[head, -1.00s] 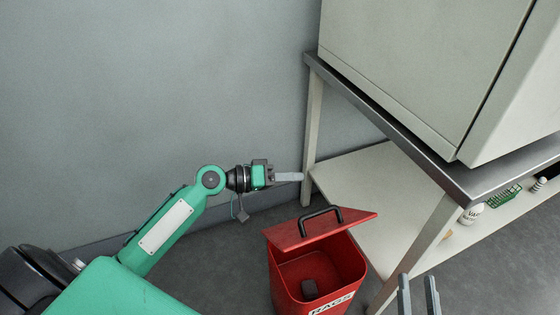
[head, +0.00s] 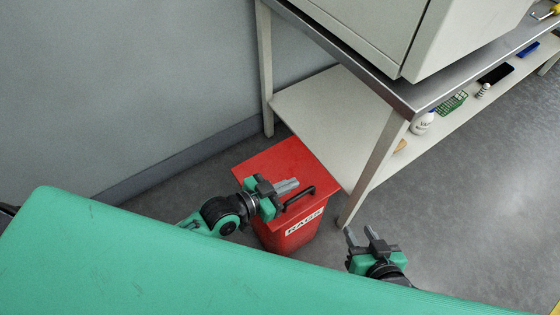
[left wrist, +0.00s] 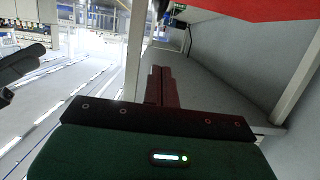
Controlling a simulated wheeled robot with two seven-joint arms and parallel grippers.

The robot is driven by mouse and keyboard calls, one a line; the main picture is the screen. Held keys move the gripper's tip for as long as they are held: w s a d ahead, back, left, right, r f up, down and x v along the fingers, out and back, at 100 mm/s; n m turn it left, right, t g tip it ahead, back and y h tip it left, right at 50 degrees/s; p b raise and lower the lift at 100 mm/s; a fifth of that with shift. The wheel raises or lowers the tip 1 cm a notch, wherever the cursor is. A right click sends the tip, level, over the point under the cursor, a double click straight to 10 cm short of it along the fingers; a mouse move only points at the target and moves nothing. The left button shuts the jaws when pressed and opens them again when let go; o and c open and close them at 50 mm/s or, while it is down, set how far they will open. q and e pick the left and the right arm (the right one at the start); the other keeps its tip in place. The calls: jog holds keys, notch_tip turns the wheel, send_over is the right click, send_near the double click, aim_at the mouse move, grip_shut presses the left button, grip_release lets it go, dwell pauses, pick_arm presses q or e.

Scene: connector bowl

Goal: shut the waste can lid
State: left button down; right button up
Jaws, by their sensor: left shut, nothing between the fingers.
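The red waste can (head: 282,240), labelled RAGS, stands on the floor by the bench leg. Its red lid (head: 285,162) lies down over the opening and hides the inside; a small gap at the rim cannot be ruled out. The black lid handle (head: 299,198) is near the front edge. My left gripper (head: 292,186) is shut and empty, over the lid beside the handle; I cannot tell whether it touches. Its fingers show in the left wrist view (left wrist: 162,84), with red lid (left wrist: 240,8) at the top right. My right gripper (head: 361,233) is open and empty, right of the can.
A metal-topped bench (head: 370,82) carries a large pale cabinet (head: 360,22). Its lower shelf (head: 325,125) is close behind the can, with a white bottle (head: 422,124) and a green rack (head: 450,103) further right. The grey wall is at left. Floor at right is clear.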

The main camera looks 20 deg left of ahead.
aim_at(291, 201)
pick_arm(q)
jog(key=f, duration=0.2)
jog(key=s+d+f+m, duration=0.1)
jog(key=shift+d+f, duration=0.1)
jog(key=shift+f, duration=0.1)
jog(key=shift+s+d+f, duration=0.1)
jog(key=shift+s+f, duration=0.05)
jog(key=shift+f, duration=0.3)
jog(key=shift+s+d+f, duration=0.1)
jog(key=shift+f, duration=0.35)
pick_arm(e)
jog(key=shift+s+d, duration=0.1)
jog(key=shift+d, duration=0.15)
pick_arm(q)
jog(key=shift+f, duration=0.1)
